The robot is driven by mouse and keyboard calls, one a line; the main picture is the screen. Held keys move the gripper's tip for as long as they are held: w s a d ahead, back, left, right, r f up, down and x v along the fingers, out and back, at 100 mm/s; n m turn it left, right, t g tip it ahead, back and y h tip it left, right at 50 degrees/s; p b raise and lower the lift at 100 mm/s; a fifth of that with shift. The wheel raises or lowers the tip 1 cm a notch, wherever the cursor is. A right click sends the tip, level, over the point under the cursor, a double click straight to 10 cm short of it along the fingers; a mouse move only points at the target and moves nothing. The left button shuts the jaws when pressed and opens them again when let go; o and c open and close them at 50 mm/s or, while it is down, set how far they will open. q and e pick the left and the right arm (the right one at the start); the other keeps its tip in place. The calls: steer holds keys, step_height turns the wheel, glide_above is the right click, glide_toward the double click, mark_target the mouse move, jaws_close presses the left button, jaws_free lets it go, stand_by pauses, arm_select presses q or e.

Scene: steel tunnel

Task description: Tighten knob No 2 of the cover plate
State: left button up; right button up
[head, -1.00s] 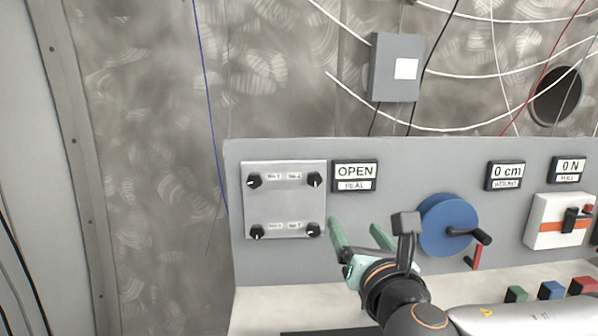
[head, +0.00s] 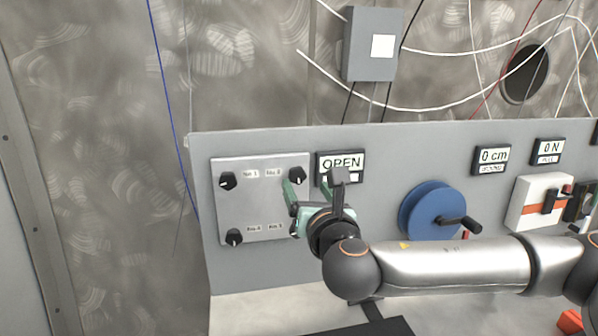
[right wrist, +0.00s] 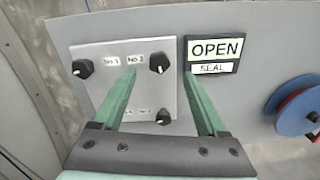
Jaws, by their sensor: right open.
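The silver cover plate (head: 262,207) is on the grey panel, with black knobs at its corners. In the right wrist view, knob No 2 appears between the two fingertips (right wrist: 160,73), with no visible contact. The lower right knob (right wrist: 163,117) is hidden behind my gripper in the head view. My left gripper is out of view.
A display reading OPEN and SEAL (right wrist: 213,52) is just right of the plate, close to my right finger in the picture. A blue reel (head: 428,207) with a crank and a white box (head: 538,207) are farther right. Open wall lies left of the panel.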

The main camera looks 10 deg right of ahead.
mark_target(299, 175)
steer(key=w+p, duration=0.1)
steer(key=w, duration=0.5)
steer(key=shift+w, duration=0.3)
jaws_close()
stand_by(0.4)
